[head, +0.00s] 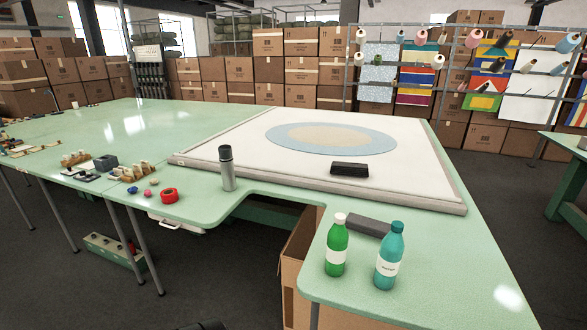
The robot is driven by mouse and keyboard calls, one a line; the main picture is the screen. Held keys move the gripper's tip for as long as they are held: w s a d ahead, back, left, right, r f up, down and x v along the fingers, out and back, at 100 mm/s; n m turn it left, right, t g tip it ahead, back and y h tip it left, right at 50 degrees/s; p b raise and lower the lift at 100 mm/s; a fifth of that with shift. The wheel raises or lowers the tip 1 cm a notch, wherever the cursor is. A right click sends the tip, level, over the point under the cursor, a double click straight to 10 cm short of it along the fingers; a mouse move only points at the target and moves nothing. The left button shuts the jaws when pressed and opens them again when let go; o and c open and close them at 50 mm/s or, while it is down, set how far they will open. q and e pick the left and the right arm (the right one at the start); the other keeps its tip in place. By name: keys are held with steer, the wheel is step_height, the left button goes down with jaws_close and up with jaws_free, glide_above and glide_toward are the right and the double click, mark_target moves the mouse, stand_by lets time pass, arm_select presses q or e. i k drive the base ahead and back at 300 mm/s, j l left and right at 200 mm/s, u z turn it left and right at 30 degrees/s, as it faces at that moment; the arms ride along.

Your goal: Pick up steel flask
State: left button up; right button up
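The steel flask (227,172) stands upright on the green table (205,205), near its front edge and left of the table's cut-out. It is a grey cylinder with a darker top.
A red tape roll (169,196) and small coloured pieces lie left of the flask. A green bottle (337,245), a teal bottle (389,256) and a dark block (369,227) are on the right front part. The white board (230,145) carries a black block (350,169).

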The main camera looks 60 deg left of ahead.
mark_target(225, 152)
steer(key=u, duration=2.35)
steer(key=i+z, duration=0.15)
steer(key=z, duration=0.3)
steer(key=i+j+z, duration=0.1)
steer(key=z, duration=0.3)
steer(key=i+j+z, duration=0.1)
steer(key=z, duration=0.35)
